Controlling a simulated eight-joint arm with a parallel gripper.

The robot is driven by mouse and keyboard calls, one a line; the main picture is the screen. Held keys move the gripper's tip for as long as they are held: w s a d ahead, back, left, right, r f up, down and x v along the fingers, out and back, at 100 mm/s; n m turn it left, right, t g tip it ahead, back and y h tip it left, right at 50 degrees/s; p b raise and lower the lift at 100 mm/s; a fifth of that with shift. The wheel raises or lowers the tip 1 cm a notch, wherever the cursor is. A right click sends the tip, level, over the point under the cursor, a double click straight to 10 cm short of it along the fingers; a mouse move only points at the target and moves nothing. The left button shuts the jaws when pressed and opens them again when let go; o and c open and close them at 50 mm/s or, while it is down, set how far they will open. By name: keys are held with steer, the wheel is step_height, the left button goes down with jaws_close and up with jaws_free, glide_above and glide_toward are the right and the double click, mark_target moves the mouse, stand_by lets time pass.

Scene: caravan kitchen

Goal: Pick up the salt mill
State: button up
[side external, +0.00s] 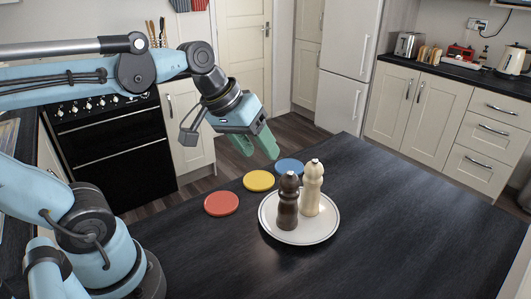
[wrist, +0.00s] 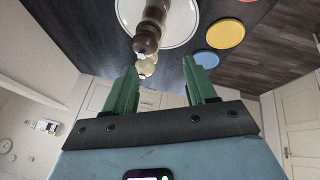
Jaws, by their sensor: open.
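A cream mill (side external: 312,188) and a dark brown mill (side external: 288,201) stand upright side by side on a white plate (side external: 327,228). The cream one looks like the salt mill, but no label shows. My gripper (side external: 264,153) is open and empty, up and to the left of the mills in the side view, apart from both. In the wrist view the dark mill (wrist: 152,20) partly covers the cream mill (wrist: 146,67), whose top shows between the green fingers (wrist: 160,68). The plate (wrist: 185,30) shows behind them.
Red (side external: 221,203), yellow (side external: 258,181) and blue (side external: 289,168) discs lie on the dark worktop (side external: 400,225) along the plate's upper left. The worktop right of the plate is clear. An oven (side external: 112,150) and cabinets stand beyond.

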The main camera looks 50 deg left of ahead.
mark_target(318, 182)
steer(key=w+a+n+g+h, duration=0.4)
steer(key=w+a+n+h, duration=0.2)
steer(key=w+n+h, duration=0.75)
step_height(318, 182, down, 8)
steer(key=s+n+y, duration=0.1)
steer(key=s+n, duration=0.1)
steer(key=x, duration=1.2)
steer(key=shift+w+d+f, duration=0.15)
steer(key=shift+w, duration=0.15)
steer(key=c, duration=0.8)
